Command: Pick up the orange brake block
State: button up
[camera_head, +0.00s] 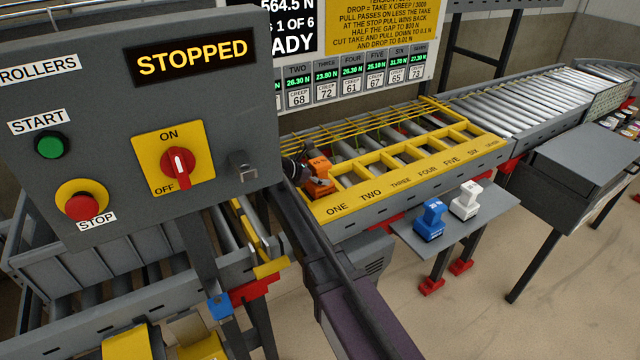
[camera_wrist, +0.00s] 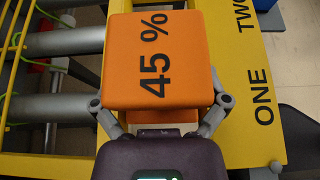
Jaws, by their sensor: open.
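The orange brake block (camera_head: 319,178) sits at the left end of the yellow slotted frame, by the label ONE. In the wrist view the orange block (camera_wrist: 160,65) fills the upper middle, its top marked "45 %". My gripper (camera_wrist: 161,102) is open, with one finger at each side of the block's near end. I cannot tell whether the fingers touch it. The lower part of the block is mostly hidden under its top.
The yellow frame (camera_head: 402,181) has slots labelled ONE onward over rollers. A blue block (camera_head: 431,220) and a white block (camera_head: 466,201) stand on a grey shelf in front. The control panel (camera_head: 110,110) reads STOPPED and blocks the left. Yellow rods (camera_head: 350,137) run behind the frame.

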aim_at(314, 164)
dwell(0.3)
grip_shut()
jog(key=shift+r+p, duration=0.25)
jog(key=shift+p, duration=0.05)
jog(key=shift+r+p, duration=1.65)
jog(key=s+a+r+p, duration=0.1)
jog(key=s+a, duration=0.2)
jog(key=s, duration=1.2)
jog(key=shift+s+r, duration=0.15)
jog(key=shift+s, duration=0.25)
